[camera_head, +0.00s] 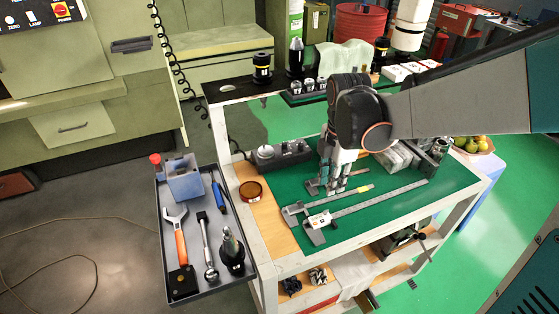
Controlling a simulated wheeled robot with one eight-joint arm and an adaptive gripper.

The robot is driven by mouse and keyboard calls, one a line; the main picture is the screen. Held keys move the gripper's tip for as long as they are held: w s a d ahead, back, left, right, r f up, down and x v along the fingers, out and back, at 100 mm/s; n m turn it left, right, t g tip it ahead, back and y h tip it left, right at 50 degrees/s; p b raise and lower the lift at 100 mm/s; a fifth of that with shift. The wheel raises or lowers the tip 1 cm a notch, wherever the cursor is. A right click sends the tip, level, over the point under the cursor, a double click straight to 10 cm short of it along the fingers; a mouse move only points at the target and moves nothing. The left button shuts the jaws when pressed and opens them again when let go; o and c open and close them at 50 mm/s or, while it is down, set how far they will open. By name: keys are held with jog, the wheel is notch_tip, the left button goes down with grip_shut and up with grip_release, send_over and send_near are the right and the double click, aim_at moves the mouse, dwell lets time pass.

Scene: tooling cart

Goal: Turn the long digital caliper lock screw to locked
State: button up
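The long digital caliper (370,203) lies on the green mat near the cart's front edge. Its jaws are at the left, and its beam runs up to the right. Its slider with a pale display (319,220) sits near the jaws. The lock screw is too small to make out. My gripper (332,188) points down over the mat, behind the long caliper and apart from its display. Its fingers are close to a shorter caliper (313,186) and partly hide it. Whether the fingers touch anything or are parted is unclear.
Another caliper with a yellow mark (363,189) lies between my gripper and the long caliper. A round brown tin (251,191) and a dark block with knobs (281,155) are to the left. Metal blocks (398,155) stand right. A tool tray (190,284) hangs at the cart's left.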

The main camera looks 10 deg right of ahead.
aim_at(326, 212)
notch_tip(326, 212, down, 11)
jog(key=b, duration=0.3)
jog(key=shift+b, duration=0.35)
grip_shut()
